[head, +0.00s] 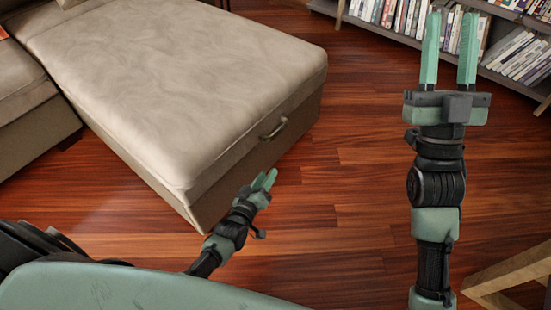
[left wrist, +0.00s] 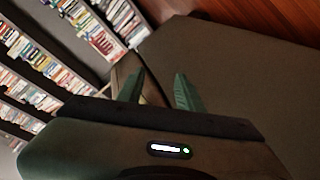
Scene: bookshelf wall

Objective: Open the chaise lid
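The beige chaise (head: 185,75) fills the upper left of the head view. Its padded lid looks shut, flush on the base (head: 255,158). A metal handle (head: 273,129) is on the front face under the lid's edge. My left gripper (head: 265,179) is in front of that face, below the handle in the picture and apart from it. In the left wrist view its two green fingers (left wrist: 158,80) stand apart with nothing held, and a large dark surface fills the right side. I cannot make out the handle there. My right gripper (head: 449,48) is open and empty, to the right over the floor.
A bookshelf (head: 520,55) with rows of books stands at the upper right; it also shows in the left wrist view (left wrist: 75,45). A wooden furniture piece (head: 515,275) is at the lower right. Wood floor (head: 335,190) is clear between the chaise and my right arm.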

